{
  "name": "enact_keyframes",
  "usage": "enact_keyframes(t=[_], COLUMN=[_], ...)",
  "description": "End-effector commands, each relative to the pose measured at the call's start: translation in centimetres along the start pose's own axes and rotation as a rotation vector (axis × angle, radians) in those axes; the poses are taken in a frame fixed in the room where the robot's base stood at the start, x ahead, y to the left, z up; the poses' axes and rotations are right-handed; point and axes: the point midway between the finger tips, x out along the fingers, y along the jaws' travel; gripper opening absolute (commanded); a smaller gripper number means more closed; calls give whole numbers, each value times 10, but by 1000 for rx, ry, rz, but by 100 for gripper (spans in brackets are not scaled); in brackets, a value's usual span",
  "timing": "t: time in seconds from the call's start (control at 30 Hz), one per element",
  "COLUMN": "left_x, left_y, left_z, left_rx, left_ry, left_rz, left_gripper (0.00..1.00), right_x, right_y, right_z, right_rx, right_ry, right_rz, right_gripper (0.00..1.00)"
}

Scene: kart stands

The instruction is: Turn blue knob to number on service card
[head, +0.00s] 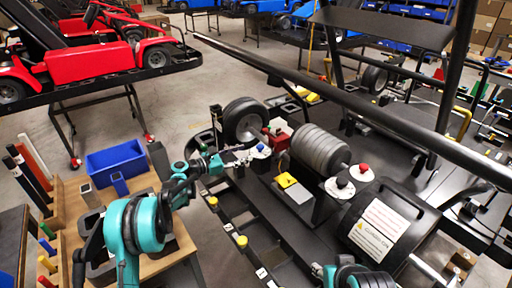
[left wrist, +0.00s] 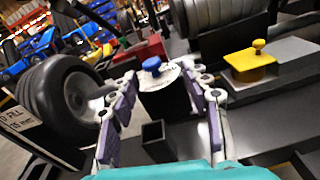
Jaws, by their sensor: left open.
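The blue knob (head: 260,147) sits on a white dial on top of a dark post on the kart frame. It also shows in the left wrist view (left wrist: 152,65), upright on its dial (left wrist: 160,79). My left gripper (head: 241,157) is just left of the knob, its fingers pointing at it. In the left wrist view the open fingers (left wrist: 165,82) are spread either side of the post, with the knob between and beyond their tips; contact is not visible. A white printed card (head: 380,228) is on the black tank; I cannot read it or tell if it is the service card. Part of my right arm shows at bottom.
A black wheel (head: 243,121) and red part (head: 277,138) stand close by the knob. A long black bar (head: 300,76) crosses above. A blue bin (head: 116,160) is left.

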Motion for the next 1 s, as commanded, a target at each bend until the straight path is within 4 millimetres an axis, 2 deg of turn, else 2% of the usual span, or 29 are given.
enact_keyframes(t=[0.03,0.1,0.23,0.7,1.0], left_x=[2,4,8,74,82], left_y=[5,10,13,13,14], left_z=[-10,-17,-22,-17,-14], left_rx=[-45,-97,-141,-142,-141], left_ry=[-29,-62,-89,-90,-89], left_rz=[2,2,0,0,2], left_gripper=[48,48,48,48,48], right_x=[1,2,3,18,19], right_y=[0,0,0,0,0], right_z=[1,1,2,13,13], right_rx=[0,0,0,0,0], right_ry=[0,0,0,0,0], right_rz=[0,0,0,0,0], right_gripper=[40,40,40,40,40])
